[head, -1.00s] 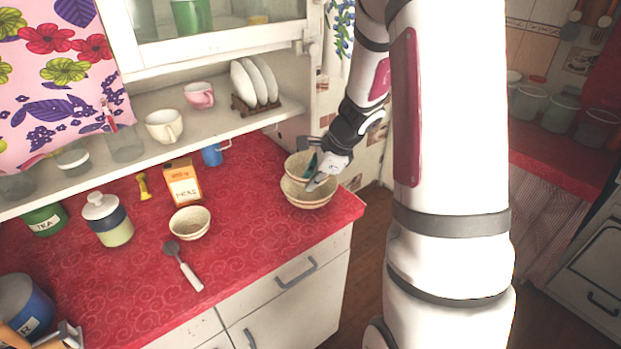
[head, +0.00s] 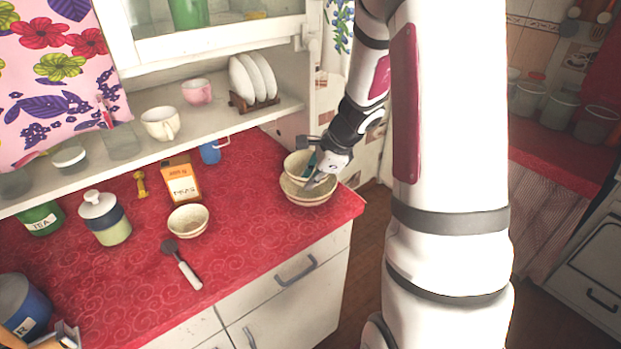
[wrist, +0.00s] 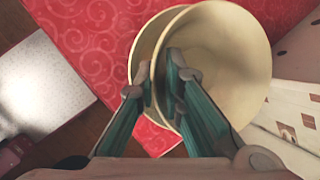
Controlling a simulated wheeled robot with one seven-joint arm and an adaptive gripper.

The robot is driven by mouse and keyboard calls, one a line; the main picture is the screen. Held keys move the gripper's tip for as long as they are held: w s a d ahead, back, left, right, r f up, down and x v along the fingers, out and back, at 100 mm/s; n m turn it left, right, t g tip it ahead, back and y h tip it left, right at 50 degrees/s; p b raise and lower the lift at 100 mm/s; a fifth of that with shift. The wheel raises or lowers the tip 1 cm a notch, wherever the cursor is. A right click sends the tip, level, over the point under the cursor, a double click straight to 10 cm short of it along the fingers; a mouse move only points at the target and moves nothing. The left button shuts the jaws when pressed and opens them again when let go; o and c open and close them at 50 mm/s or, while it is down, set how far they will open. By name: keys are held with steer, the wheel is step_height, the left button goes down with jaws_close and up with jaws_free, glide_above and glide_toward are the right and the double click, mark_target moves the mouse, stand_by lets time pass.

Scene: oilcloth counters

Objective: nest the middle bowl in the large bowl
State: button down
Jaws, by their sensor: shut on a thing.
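The large bowl (head: 309,198) is cream and speckled and stands near the right front corner of the red counter. The middle bowl (head: 293,164), also cream, is over the far part of the large bowl, overlapping it in the head view. My gripper (head: 313,179) is shut on the middle bowl's rim. In the wrist view the middle bowl (wrist: 232,62) is nearer the camera, its rim between the fingertips (wrist: 162,88), and the large bowl (wrist: 145,50) shows beneath it at the left. I cannot tell whether the two bowls touch.
A small bowl (head: 188,221) and a grey-headed utensil with a white handle (head: 187,270) lie left of the bowls. The counter's right edge is close to the large bowl.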

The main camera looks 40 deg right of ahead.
mark_target(311, 205)
steer(key=shift+f+b, duration=2.1)
steer(key=shift+b, duration=0.05)
stand_by(3.1)
steer(key=c, duration=1.6)
jaws_free()
steer(key=v, duration=1.2)
